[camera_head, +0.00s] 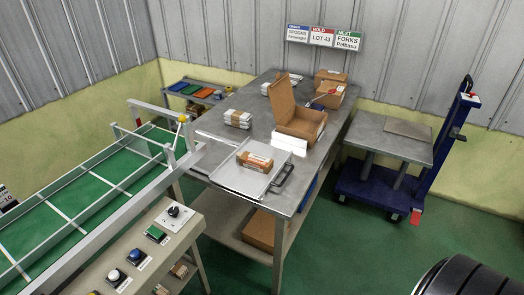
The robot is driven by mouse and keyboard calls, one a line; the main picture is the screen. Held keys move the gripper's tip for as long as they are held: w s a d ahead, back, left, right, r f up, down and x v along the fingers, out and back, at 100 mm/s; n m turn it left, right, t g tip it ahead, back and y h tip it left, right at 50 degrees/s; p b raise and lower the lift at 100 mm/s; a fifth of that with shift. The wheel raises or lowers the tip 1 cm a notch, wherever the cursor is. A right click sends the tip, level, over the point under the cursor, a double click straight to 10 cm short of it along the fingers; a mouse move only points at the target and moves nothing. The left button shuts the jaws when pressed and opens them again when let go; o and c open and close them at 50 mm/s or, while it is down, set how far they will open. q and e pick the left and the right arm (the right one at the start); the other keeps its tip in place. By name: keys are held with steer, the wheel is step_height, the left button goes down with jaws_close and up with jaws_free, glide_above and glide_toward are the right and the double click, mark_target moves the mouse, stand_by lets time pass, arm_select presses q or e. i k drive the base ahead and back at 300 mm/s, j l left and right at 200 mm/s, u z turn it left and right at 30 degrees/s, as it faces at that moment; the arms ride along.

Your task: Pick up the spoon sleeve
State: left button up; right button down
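A small brown packet with a pale label (255,161) lies on the light metal tray (232,178) at the front of the steel table. White bundles with brown bands (238,118) lie farther back on the table. I cannot tell for sure which of these is the spoon sleeve, as no print on them is legible. Neither of my grippers is in view.
An open cardboard box (299,124) stands on the steel table (255,103), with another box (329,88) behind it. A green-bedded conveyor (95,205) and a button panel (135,254) are at left. A blue cart (377,188) is at right.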

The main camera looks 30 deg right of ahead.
mark_target(248, 159)
steer(key=z, duration=1)
steer(key=i+l+z, duration=0.25)
steer(key=i+l, duration=0.4)
